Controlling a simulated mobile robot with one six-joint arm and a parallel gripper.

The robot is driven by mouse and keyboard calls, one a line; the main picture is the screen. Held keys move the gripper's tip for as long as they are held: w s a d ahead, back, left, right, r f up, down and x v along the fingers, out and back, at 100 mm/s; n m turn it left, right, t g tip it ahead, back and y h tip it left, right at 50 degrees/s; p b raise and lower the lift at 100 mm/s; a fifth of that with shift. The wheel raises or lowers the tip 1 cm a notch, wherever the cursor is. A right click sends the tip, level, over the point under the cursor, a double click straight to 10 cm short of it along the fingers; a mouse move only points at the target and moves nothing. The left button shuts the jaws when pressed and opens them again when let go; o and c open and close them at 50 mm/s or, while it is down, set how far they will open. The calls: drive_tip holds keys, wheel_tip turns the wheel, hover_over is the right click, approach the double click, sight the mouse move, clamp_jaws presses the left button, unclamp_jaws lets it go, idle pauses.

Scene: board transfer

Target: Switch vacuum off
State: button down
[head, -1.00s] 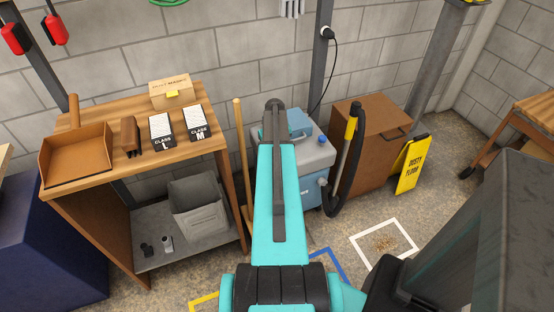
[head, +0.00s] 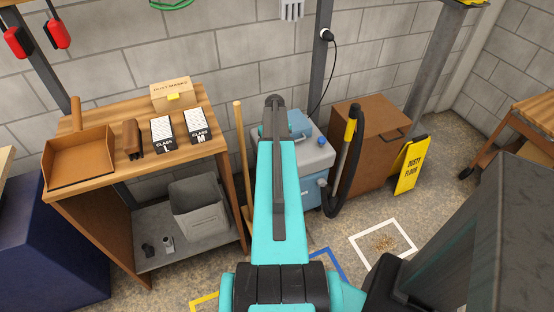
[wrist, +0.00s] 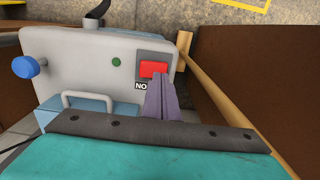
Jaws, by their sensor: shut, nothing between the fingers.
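The vacuum (head: 316,155) is a grey and blue machine standing on the floor by the wall, partly hidden behind my arm in the head view. In the wrist view its pale grey panel (wrist: 85,62) shows a red switch (wrist: 153,69) in a dark frame, a small green round spot (wrist: 116,62) and a blue knob (wrist: 25,67). A label below the switch is partly covered. My gripper (wrist: 160,82) is shut and empty, its tips just below the red switch in the picture. I cannot tell whether they touch it.
The black hose (head: 346,165) hangs at the vacuum's right, beside a brown cabinet (head: 372,130) and a yellow sign (head: 411,165). A wooden handle (head: 240,155) stands at its left, near the workbench (head: 205,148). A white floor square (head: 358,240) lies in front.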

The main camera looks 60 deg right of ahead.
drive_tip(key=shift+r+p, duration=0.95)
drive_tip(key=shift+r, duration=1.05)
